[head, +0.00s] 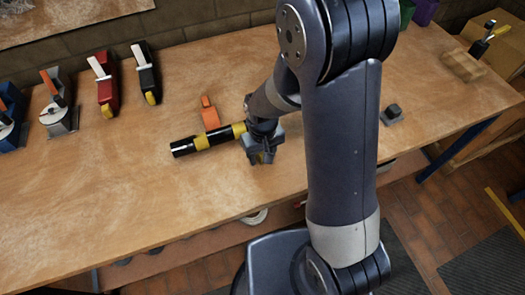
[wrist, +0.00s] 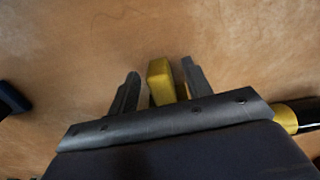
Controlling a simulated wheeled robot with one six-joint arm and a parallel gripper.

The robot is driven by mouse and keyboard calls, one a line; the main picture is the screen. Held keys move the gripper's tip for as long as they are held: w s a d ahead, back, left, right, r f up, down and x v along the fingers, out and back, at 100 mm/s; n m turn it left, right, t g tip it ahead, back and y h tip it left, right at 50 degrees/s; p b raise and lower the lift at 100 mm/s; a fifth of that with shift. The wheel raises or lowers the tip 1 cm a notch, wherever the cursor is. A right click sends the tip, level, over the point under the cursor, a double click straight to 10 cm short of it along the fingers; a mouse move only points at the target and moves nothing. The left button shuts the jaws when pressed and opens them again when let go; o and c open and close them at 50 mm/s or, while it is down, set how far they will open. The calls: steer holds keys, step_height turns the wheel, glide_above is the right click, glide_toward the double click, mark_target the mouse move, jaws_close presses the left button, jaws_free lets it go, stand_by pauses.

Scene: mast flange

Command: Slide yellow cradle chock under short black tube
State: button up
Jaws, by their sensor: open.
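The yellow cradle chock (wrist: 161,80) sits between the two fingers of my gripper (wrist: 160,88) in the wrist view. The fingers are open on either side of it; my gripper's body hides its near part. In the head view my gripper (head: 262,154) is low over the bench, just right of the short black tube (head: 188,147), with a bit of yellow at its fingers. The tube has yellow bands and lies on its side; my wrist covers its right end. The tube also shows at the right edge of the wrist view (wrist: 306,110).
An orange block (head: 210,115) stands against the tube's far side. Several clamp-like tools, among them a red one (head: 106,84), stand at the back left. A small dark block (head: 391,115) sits to the right. The bench (head: 90,200) is clear at front left.

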steer(key=shift+c, duration=0.2)
jaws_close()
steer(key=shift+w+a, duration=0.15)
steer(key=shift+w, duration=0.25)
stand_by(0.3)
steer(key=shift+o, duration=0.2)
jaws_free()
step_height(320, 180, up, 11)
stand_by(0.5)
steer(key=shift+f, duration=0.1)
